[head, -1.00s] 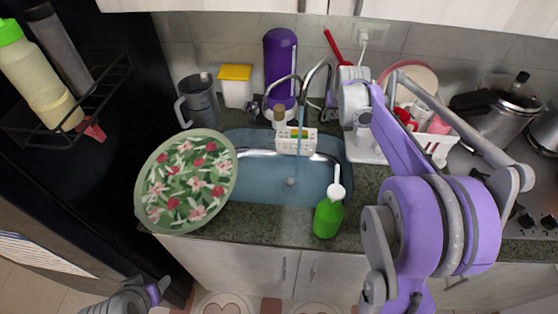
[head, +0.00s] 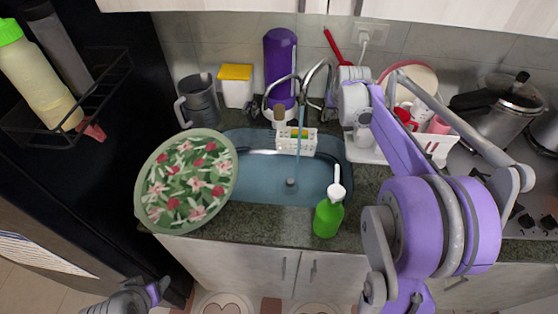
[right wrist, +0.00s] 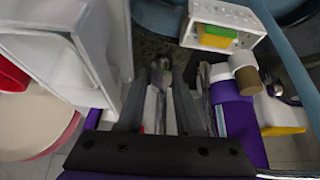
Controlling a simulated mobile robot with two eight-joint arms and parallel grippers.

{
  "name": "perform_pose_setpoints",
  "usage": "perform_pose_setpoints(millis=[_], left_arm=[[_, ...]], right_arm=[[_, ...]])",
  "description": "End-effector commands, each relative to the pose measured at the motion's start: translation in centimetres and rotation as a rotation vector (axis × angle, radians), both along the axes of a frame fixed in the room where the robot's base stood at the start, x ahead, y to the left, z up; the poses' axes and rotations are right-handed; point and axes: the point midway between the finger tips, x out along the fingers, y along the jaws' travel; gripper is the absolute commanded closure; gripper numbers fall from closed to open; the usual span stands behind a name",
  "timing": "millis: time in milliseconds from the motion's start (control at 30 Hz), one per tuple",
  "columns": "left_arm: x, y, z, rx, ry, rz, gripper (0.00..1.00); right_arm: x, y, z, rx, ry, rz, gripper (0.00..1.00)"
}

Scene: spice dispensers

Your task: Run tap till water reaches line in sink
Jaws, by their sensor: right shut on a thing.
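The sink (head: 225,165) is set into the counter, with a drain (head: 291,183) visible in its floor. A chrome tap (head: 318,68) arches over its back edge, and a thin blue water stream (head: 300,118) falls from it. I cannot make out a fill line or the exact water level. My right gripper (right wrist: 165,75) is shut on a thin grey piece at the tap's right side, probably its handle; the fingers hide most of it. In the head view this gripper is largely behind my arm. My left gripper (head: 150,293) is low at the left, away from the sink; its fingers are unclear.
A white sponge caddy (head: 284,143) hangs at the sink's back. A flowered plate (head: 187,185) overlaps the left rim. A green soap bottle (head: 328,217) stands at the front right. A purple bottle (head: 279,60) stands behind, and a dish rack (head: 437,150) is at right.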

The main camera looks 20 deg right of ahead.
Motion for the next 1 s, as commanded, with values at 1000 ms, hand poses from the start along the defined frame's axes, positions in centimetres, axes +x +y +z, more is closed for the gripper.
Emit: perform_pose_setpoints(millis=[1000], left_arm=[[-0.9,0.0,-2.4,0.000,0.017,0.000,0.38]], right_arm=[[-1.5,0.7,-3.1,0.002,0.004,0.000,0.92]])
